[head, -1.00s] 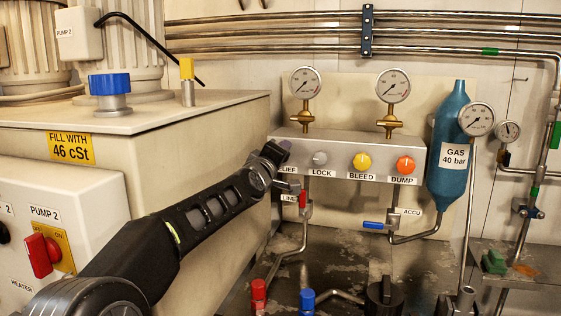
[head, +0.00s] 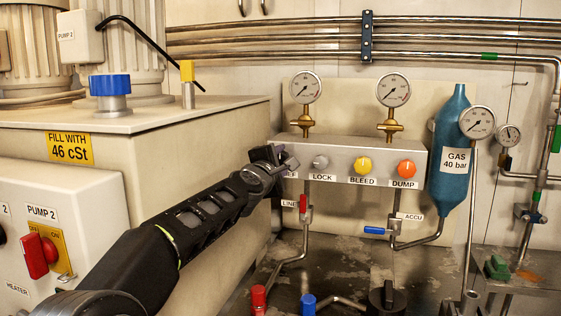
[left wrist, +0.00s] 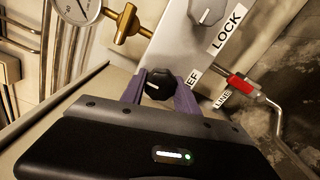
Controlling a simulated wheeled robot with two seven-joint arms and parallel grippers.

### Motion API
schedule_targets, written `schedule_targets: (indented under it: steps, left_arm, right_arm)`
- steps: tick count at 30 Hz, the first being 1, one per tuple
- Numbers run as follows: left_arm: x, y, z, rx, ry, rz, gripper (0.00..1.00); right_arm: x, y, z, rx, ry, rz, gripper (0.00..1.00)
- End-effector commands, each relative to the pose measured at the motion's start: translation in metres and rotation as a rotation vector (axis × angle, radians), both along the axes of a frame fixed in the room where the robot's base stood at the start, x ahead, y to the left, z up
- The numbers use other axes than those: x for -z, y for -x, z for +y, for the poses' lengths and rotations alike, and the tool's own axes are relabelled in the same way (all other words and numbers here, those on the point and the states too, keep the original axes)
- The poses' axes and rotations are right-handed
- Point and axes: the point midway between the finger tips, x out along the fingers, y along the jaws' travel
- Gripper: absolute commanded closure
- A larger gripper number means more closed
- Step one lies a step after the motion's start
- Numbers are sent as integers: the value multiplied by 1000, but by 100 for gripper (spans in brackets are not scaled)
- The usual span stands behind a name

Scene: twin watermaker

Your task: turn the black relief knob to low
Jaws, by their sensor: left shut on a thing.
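The black relief knob (left wrist: 160,84) shows in the left wrist view between the two purple-grey fingers of my left gripper (left wrist: 160,92). A white mark shows on the knob's face. The fingers are shut on its sides. In the left wrist view only the end "EF" of the label (left wrist: 193,80) shows. My right gripper is not in view.
Right of the gripper on the panel are the grey lock knob (head: 320,162), the yellow bleed knob (head: 363,164) and the orange dump knob (head: 406,168). Gauges (head: 305,87) stand above. A large beige tank (head: 200,135) lies left, close to my left arm.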

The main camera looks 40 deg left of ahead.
Motion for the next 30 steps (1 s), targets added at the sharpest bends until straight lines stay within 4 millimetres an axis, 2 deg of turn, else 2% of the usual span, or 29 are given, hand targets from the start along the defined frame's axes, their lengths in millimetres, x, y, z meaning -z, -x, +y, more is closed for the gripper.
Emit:
schedule_targets:
  steps: [14, 15, 22, 30]
  left_arm:
    - [1, 0, 0, 0, 21, -5, 100]
    - [1, 0, 0, 0, 21, -5, 61]
    - [1, 0, 0, -1, 19, -5, 42]
    - [0, 1, 0, 0, 18, -6, 41]
  right_arm:
    - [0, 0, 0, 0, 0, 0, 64]
    - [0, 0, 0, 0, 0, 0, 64]
    - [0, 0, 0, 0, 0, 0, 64]
    - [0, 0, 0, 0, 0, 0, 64]
